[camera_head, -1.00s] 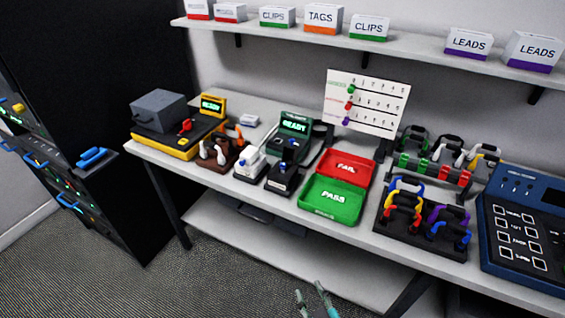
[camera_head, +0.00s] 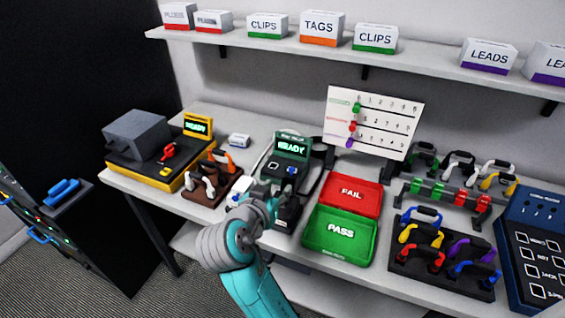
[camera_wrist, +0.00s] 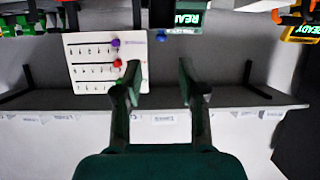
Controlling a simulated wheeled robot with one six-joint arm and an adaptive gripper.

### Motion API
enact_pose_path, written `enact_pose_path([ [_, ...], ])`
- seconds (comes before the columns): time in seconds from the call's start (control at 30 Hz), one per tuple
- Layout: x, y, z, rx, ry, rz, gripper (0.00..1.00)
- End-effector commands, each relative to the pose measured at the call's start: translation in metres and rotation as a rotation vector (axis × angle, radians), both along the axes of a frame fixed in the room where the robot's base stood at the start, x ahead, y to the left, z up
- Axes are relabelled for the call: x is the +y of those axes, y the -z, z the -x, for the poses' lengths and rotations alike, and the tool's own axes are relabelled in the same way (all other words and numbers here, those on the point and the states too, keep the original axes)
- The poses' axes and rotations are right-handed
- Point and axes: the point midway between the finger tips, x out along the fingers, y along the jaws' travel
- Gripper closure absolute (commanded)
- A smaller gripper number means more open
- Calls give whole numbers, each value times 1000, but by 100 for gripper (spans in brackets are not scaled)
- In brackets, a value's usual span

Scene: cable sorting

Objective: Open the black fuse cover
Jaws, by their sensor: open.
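A small black box (camera_head: 288,214) stands at the bench's front edge, before the green tester (camera_head: 292,146) with a READY screen. It may be the one with the fuse cover; my arm hides much of it, so I cannot tell the cover's state. My gripper (camera_head: 270,197) is in front of and over this box in the head view; I cannot tell whether they touch. In the wrist view, which is upside down, my gripper (camera_wrist: 158,76) has its two fingers apart with nothing between them. The tester's READY screen (camera_wrist: 188,19) shows at the top there.
Left of my gripper are a small white box (camera_head: 238,194) and a brown cable rack (camera_head: 207,190). The red FAIL tray (camera_head: 352,178) and green PASS tray (camera_head: 340,252) stand to the right. A shelf (camera_head: 300,57) with labelled boxes runs above; a number board (camera_head: 375,118) stands behind.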

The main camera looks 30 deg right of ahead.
Motion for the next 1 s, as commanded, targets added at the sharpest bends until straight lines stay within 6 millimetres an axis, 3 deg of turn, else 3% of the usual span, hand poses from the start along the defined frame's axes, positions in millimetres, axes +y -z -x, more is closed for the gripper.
enact_pose_path([
  [0.23,-2,-12,-3,-19,53,-28,59],
  [0.7,-60,17,-39,-17,54,-26,59],
  [1.0,-81,28,-55,-18,50,-27,59],
])
